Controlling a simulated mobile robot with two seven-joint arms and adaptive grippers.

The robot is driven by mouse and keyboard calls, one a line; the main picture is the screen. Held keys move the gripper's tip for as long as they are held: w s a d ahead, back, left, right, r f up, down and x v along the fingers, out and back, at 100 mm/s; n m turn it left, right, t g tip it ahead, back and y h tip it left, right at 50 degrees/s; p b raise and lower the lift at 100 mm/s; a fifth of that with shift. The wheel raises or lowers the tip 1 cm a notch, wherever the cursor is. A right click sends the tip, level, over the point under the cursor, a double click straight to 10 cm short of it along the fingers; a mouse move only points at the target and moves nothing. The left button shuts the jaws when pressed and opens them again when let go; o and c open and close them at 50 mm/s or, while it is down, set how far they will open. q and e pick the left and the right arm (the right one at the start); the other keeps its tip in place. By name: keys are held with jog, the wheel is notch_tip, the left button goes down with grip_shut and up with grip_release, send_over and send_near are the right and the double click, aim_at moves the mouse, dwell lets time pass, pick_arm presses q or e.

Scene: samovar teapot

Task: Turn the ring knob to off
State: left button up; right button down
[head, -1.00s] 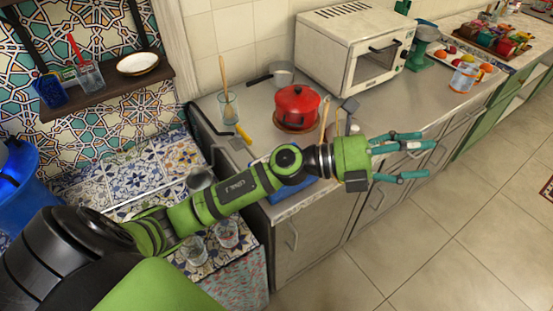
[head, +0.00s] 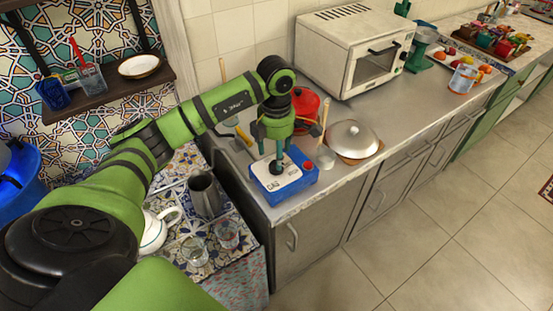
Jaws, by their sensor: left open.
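A small blue box (head: 299,182) with a pale top stands at the counter's front left corner. A dark round part shows on its top (head: 277,168), partly behind my fingers; I cannot tell whether it is the ring knob or which way it is turned. My left gripper (head: 274,156) points down over the box, open, with its fingertips close to the dark part. Whether they touch it is unclear. My right gripper is not in view.
A red pot (head: 306,104) is close behind my left gripper. A metal jug (head: 206,194), white teapot (head: 154,232) and glasses (head: 228,234) stand on the lower tiled surface. A white oven (head: 350,50) is behind.

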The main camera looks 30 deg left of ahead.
pick_arm(q)
jog(key=shift+f+p, duration=0.55)
jog(key=shift+f, duration=1.65)
jog(key=c, duration=1.2)
